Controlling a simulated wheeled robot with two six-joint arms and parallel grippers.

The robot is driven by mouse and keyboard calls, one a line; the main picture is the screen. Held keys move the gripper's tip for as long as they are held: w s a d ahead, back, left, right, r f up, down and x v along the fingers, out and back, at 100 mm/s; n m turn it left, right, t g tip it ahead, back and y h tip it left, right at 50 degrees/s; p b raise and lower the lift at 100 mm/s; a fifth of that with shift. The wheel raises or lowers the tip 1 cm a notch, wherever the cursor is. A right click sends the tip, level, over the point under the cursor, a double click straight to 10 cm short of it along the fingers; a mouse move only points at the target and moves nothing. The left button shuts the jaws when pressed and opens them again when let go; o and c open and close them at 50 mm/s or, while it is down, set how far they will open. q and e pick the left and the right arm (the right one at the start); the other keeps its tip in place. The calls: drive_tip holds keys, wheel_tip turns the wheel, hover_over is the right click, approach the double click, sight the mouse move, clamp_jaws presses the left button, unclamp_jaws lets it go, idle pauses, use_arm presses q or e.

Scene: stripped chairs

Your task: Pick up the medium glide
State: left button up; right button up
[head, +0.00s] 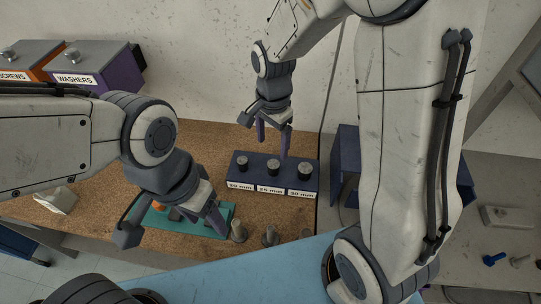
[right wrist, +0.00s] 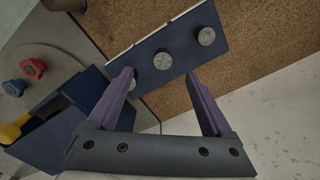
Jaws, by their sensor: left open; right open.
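A dark blue block (head: 262,181) labelled 20 mm, 25 mm and 30 mm stands on the cork-coloured bench top and holds three dark, round-topped glides in a row. The medium glide (head: 273,168) is the middle one, above the 25 mm label; it also shows in the right wrist view (right wrist: 163,60). My right gripper (head: 272,143) is open and empty above and behind the block. In the right wrist view its fingers (right wrist: 160,76) point toward the block, with the medium glide just beyond the gap. My left gripper (head: 172,222) is open over a teal tray (head: 157,219).
Several small grey parts (head: 238,232) stand near the bench's front edge. An orange bin and a purple WASHERS bin (head: 85,78) are at the back left. A blue bin (right wrist: 62,118) lies beside the block in the right wrist view. A pale wall (head: 200,60) rises behind the bench.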

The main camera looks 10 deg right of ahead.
sight(273, 164)
drive_tip(key=shift+w+d+f+m, duration=0.65)
drive_tip(key=shift+d+f+m, duration=0.15)
drive_tip(key=shift+f+m, duration=0.1)
wheel_tip(273, 164, down, 4)
drive_tip(key=shift+r+p, duration=0.25)
drive_tip(key=shift+p, duration=0.15)
drive_tip(key=shift+a+f, duration=0.1)
drive_tip(key=shift+f, duration=0.25)
drive_tip(key=shift+a+f+p, duration=0.1)
drive_tip(key=shift+f+p, duration=0.25)
drive_tip(key=shift+f, duration=0.15)
drive_tip(key=f, duration=0.2)
drive_tip(key=f+p, duration=0.1)
drive_tip(key=shift+a+f, duration=0.15)
drive_tip(key=shift+a, duration=0.1)
drive_tip(key=shift+f, duration=0.55)
clamp_jaws()
